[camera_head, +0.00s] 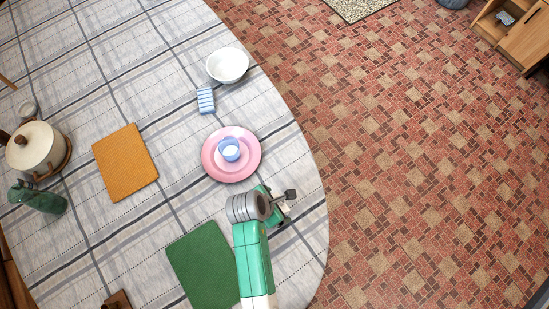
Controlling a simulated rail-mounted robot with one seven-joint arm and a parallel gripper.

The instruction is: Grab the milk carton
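A small blue-and-white striped box (206,100) is on the table near the white bowl. It may be the milk carton, but it is too small to tell. My green arm reaches up from the bottom of the view. My gripper (287,201) is over the table near its right edge, below and right of the pink plate (212,168). It is well apart from the striped box. Its fingers are small and partly hidden, so I cannot tell whether they are open or shut.
The table has a plaid cloth (110,85). A blue cup (229,150) is on the plate. A white bowl (227,66), orange mat (125,162), green mat (203,265), lidded pot (35,146) and green bottle (40,200) are also there. Tiled floor (420,150) lies right.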

